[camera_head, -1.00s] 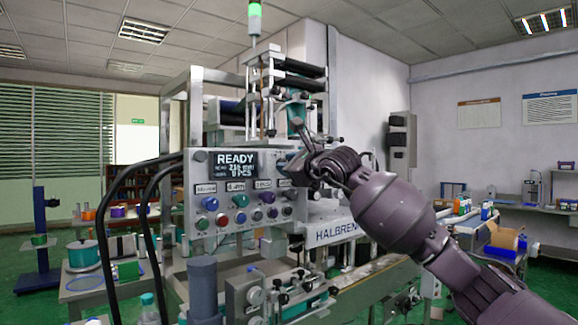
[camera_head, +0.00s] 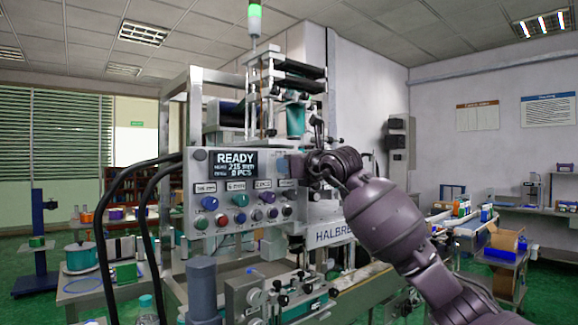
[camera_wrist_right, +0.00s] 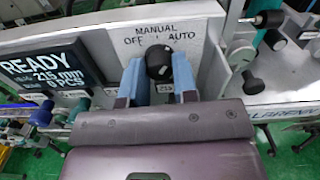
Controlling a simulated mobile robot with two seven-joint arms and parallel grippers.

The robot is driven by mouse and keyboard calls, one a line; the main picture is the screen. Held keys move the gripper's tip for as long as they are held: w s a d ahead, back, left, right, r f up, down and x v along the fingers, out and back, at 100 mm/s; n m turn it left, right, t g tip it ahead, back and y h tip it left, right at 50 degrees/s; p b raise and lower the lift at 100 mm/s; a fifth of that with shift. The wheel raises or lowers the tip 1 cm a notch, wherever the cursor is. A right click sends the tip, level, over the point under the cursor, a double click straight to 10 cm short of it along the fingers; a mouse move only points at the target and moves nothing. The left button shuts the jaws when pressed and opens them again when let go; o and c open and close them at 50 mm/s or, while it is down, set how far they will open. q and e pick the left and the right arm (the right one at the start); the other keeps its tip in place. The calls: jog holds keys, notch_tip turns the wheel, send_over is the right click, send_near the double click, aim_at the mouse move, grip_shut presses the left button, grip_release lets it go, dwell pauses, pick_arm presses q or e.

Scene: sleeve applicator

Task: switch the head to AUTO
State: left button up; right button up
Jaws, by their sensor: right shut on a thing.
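The black selector knob (camera_wrist_right: 158,60) sits on the machine's control panel, under the printed words MANUAL, OFF and AUTO (camera_wrist_right: 180,37). In the right wrist view my right gripper (camera_wrist_right: 157,75) has its two blue fingers on either side of the knob, shut on it. Which word the knob points to I cannot tell. In the head view my right gripper (camera_head: 298,168) is at the panel's upper right corner, and hides the knob there. My left gripper is not in view.
Left of the knob, the display (camera_head: 234,164) reads READY. Below it are several coloured buttons (camera_head: 240,200). A lever with a black knob (camera_wrist_right: 252,82) stands close to the gripper's right. Black cables (camera_head: 148,210) hang at the panel's left.

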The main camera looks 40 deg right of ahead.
jog(key=shift+m, duration=1.1)
jog(key=o, duration=0.9)
jog(key=shift+o, duration=0.2)
jog(key=shift+s, duration=0.1)
jog(key=s, duration=1)
jog(key=shift+s+d, duration=0.35)
jog(key=shift+d, duration=0.05)
